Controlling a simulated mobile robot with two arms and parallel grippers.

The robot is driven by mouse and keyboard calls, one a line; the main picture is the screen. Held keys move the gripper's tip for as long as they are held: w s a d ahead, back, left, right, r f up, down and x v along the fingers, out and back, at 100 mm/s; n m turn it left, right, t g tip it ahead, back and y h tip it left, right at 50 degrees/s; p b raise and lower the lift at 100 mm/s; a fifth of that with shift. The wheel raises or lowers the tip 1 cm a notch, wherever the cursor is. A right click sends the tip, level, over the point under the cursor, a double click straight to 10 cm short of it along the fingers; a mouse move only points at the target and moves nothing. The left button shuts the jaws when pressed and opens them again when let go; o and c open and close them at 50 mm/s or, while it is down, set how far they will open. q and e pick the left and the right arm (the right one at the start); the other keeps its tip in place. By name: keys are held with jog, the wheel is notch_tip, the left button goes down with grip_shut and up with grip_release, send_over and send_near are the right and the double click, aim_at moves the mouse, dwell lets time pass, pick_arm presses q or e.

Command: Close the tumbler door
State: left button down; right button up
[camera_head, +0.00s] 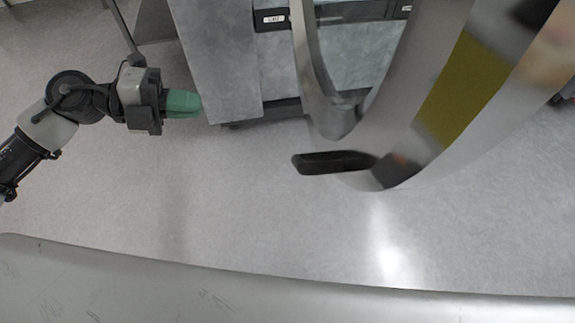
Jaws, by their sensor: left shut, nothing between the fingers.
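The tumbler door (415,140) is a large round metal ring at the upper right, standing open toward me, with part of it cut off by the top edge. A black handle (335,163) sticks out to the left from its lower rim. My left gripper (198,104) has green fingertips, is shut and empty, and points right. It is left of the door and above the handle in the picture, apart from both. My right gripper does not show.
A grey cabinet front (215,60) with black latches stands at the top behind the door. Bare grey floor (230,200) lies between my left gripper and the handle. A smooth light metal surface (200,290) runs along the bottom.

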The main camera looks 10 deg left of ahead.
pick_arm(q)
jog(key=s+d+m+g+y, duration=0.2)
jog(key=s+m, duration=0.1)
jog(key=s, duration=0.1)
jog(key=p, duration=0.5)
send_near(293, 157)
jog(key=shift+x, duration=3.5)
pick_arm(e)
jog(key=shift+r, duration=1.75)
pick_arm(q)
jog(key=shift+s, duration=0.1)
jog(key=shift+d+r, duration=0.1)
jog(key=shift+d, duration=0.05)
